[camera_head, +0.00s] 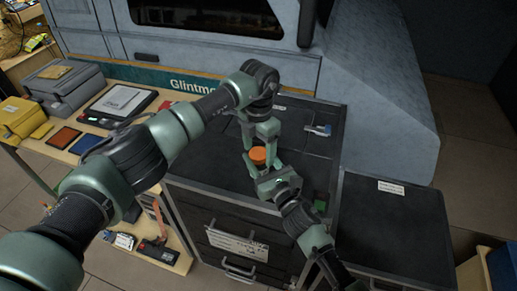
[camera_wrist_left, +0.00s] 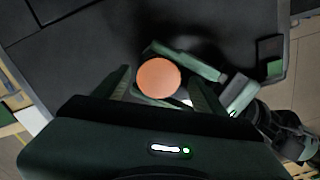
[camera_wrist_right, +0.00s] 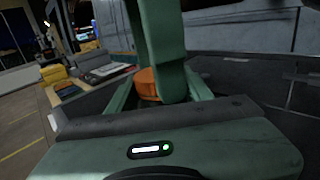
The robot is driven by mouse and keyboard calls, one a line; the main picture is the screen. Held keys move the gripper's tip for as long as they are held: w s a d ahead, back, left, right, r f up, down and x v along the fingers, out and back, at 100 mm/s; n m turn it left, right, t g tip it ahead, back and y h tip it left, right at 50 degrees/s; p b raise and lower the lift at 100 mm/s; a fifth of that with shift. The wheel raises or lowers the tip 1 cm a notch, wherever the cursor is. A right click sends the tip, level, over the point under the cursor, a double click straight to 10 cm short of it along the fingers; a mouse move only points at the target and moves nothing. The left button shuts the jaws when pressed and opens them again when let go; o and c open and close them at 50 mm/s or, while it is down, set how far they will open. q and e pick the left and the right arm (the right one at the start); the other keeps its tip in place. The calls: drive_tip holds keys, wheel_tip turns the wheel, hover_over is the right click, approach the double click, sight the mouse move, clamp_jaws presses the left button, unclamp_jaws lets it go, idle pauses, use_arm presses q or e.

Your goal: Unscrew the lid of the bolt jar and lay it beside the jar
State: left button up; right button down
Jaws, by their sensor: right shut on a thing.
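The orange lid (camera_head: 258,155) sits on the bolt jar, over the dark cabinet top. The lid also shows as a round orange disc in the left wrist view (camera_wrist_left: 158,77) and partly behind a green finger in the right wrist view (camera_wrist_right: 148,83). The jar body is mostly hidden by the grippers. My left gripper (camera_head: 258,140) points down from above, its fingers apart on either side of the lid with gaps visible. My right gripper (camera_head: 264,165) comes from the front and is shut on the jar below the lid.
The dark cabinet top (camera_head: 210,165) has free room to the left of the jar. A side bench holds a flat device (camera_head: 122,101) and bins.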

use_arm(q)
wheel_tip(320, 180, up, 4)
drive_tip(key=shift+r, duration=0.25)
drive_tip(key=shift+c, duration=0.4)
wheel_tip(320, 180, up, 3)
drive_tip(key=m, duration=0.3)
drive_tip(key=shift+r, duration=0.1)
drive_tip(key=shift+f, duration=3.9)
drive_tip(key=c, duration=1.5)
drive_tip(key=shift+o, duration=0.2)
drive_tip(key=n, duration=0.3)
drive_tip(key=o, duration=1.5)
drive_tip(key=shift+s, duration=0.1)
drive_tip(key=shift+o, duration=0.2)
